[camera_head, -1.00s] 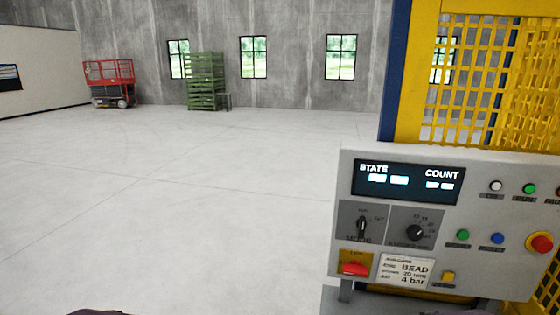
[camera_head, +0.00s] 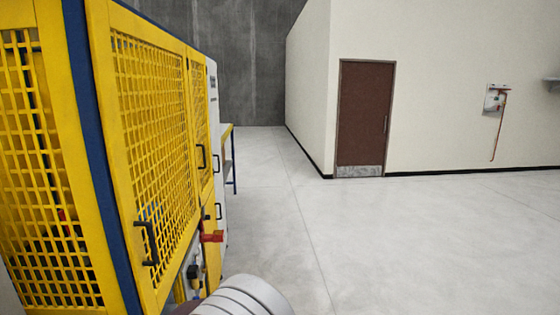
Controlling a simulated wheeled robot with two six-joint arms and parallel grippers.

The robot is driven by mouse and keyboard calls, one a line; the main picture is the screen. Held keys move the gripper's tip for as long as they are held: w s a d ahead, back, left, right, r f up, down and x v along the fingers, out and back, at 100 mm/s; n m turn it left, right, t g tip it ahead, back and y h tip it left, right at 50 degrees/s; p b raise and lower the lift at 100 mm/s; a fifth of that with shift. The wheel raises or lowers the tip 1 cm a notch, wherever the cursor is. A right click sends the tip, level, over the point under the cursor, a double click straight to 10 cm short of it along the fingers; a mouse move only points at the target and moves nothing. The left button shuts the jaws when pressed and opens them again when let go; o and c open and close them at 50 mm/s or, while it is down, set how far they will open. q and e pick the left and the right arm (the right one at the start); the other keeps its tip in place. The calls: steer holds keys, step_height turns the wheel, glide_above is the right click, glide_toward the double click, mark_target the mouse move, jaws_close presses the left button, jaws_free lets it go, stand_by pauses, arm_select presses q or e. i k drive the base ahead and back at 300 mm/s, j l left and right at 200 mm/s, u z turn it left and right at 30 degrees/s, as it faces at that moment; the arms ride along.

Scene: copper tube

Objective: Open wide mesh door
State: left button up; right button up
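The wide yellow mesh door (camera_head: 152,135) is in the left part of the head view, on the side of a yellow and blue machine enclosure. It looks closed, flush with its frame. Its black handle (camera_head: 147,243) is at the lower left of the door. A narrower yellow mesh panel (camera_head: 200,115) stands beyond it, with another black handle (camera_head: 201,157) near it. A rounded pale grey link of my own arm shows at the bottom centre, below and right of the door. Neither of my grippers shows.
A red fitting (camera_head: 212,237) sticks out from the enclosure's lower side, right of the door handle. A blue-legged table (camera_head: 234,165) stands farther back. Open concrete floor (camera_head: 400,235) lies to the right, reaching a white wall with a brown door (camera_head: 365,115).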

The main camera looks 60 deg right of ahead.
mark_target(102, 16)
steer(key=z, duration=1.25)
